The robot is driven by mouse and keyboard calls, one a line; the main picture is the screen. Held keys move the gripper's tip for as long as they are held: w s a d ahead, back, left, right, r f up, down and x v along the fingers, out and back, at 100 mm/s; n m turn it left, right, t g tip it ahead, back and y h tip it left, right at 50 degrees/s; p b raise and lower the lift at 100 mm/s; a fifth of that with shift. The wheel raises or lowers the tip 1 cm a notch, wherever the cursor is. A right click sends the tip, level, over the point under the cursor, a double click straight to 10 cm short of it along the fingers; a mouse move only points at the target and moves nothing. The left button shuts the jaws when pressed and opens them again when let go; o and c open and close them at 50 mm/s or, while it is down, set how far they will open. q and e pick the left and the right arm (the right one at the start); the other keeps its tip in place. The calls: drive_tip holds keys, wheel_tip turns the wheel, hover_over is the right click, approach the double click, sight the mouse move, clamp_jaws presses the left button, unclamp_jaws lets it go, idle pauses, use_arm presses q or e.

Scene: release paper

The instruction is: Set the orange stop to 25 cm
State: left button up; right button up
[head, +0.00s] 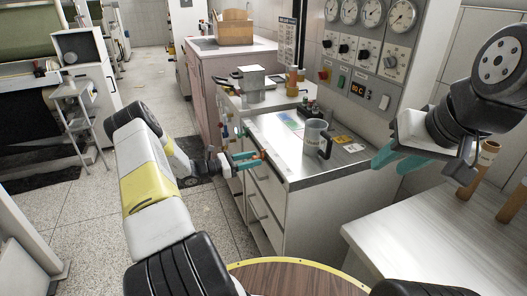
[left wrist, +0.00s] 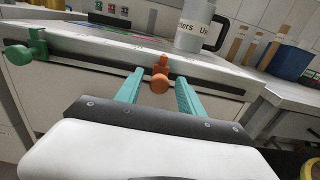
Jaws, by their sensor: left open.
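The orange stop (left wrist: 160,84) is a small knob with an upright tab on the dark rail (left wrist: 205,84) along the counter's front edge. In the left wrist view it shows between the teal fingertips of my left gripper (left wrist: 160,92), which is open; I cannot tell whether either finger touches it. In the head view my left gripper (head: 246,160) is at the counter's left edge, with the orange stop (head: 259,154) at its fingers. No scale numbers are readable. My right gripper (head: 400,158) is open and empty, above the right-hand bench.
A green stop (left wrist: 30,48) sits further left on the rail. A measuring jug (head: 315,138) stands on the counter (head: 272,135) near the rail. A gauge panel (head: 365,50) is on the wall behind. A pale bench (head: 430,235) stands at right with brown tubes.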

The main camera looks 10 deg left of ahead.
use_arm(q)
drive_tip(key=v, duration=0.6)
drive_tip(key=shift+s+a, duration=0.25)
drive_tip(key=shift+a, duration=0.05)
drive_tip(key=s+d+r+m+g+y, duration=0.35)
drive_tip(key=s+d+r+m, duration=0.3)
drive_tip(key=r, duration=0.35)
drive_tip(key=s+d+r+m+g+y, duration=0.2)
drive_tip(key=s+d+r+m+g, duration=0.4)
drive_tip(key=d+r, duration=0.25)
drive_tip(key=s+r+m+t+y, duration=0.2)
drive_tip(key=s+r+m, duration=0.1)
drive_tip(key=s, duration=0.4)
drive_tip(key=s+r+m+t+y, duration=0.1)
drive_tip(key=s+r+m+y, duration=0.2)
drive_tip(key=s+r+m, duration=0.1)
drive_tip(key=s+a+r+m+t+y, duration=0.1)
drive_tip(key=s+r+m, duration=0.3)
drive_tip(key=s, duration=0.5)
drive_tip(key=shift+s+r+m+t+y, duration=0.3)
drive_tip(key=shift+m+t+y, duration=0.35)
drive_tip(key=shift+m+t, duration=0.25)
drive_tip(key=shift+a, duration=0.1)
